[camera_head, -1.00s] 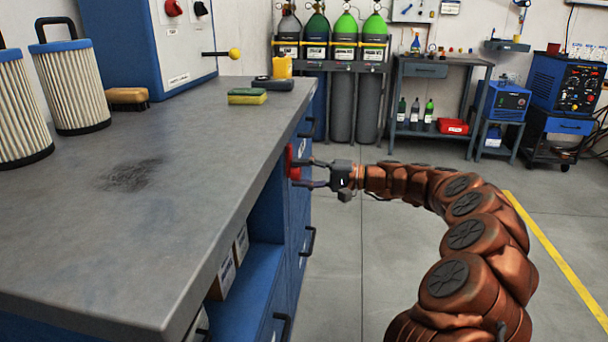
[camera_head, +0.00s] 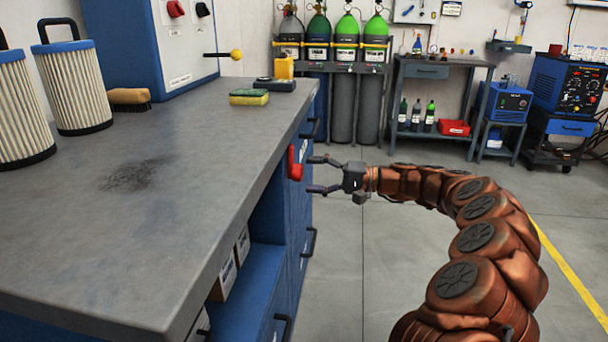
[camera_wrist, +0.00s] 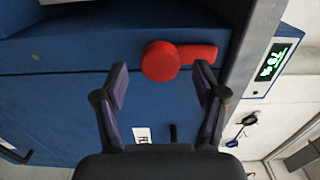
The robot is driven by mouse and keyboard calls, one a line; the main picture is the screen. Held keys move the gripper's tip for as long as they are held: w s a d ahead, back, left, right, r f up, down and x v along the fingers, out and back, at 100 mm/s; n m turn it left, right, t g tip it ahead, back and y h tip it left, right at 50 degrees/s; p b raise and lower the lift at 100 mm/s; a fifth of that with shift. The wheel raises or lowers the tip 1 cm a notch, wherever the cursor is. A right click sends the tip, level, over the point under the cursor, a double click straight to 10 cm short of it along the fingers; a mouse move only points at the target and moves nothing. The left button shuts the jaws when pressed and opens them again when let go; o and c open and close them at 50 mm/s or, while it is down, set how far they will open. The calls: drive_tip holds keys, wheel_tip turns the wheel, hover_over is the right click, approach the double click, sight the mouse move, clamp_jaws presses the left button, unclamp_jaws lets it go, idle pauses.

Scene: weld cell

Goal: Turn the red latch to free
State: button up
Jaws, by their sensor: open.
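The red latch (camera_head: 294,163) is on the front of the blue cabinet (camera_head: 297,205), just under the worktop edge. In the wrist view the latch (camera_wrist: 165,61) has a round hub at left and a short handle pointing right. My gripper (camera_head: 316,174) is open and stands just off the latch, to its right in the head view. In the wrist view my gripper's (camera_wrist: 163,88) two fingers are spread, with the latch between and beyond their tips. I see no finger touching the latch.
The grey worktop (camera_head: 150,220) overhangs the cabinet front. A dark drawer handle (camera_head: 308,242) sticks out below the latch. A sponge (camera_head: 249,97) lies on the worktop. The floor (camera_head: 345,270) beside the cabinet is clear.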

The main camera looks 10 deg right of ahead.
drive_tip(key=v, duration=0.9)
drive_tip(key=shift+d, duration=0.1)
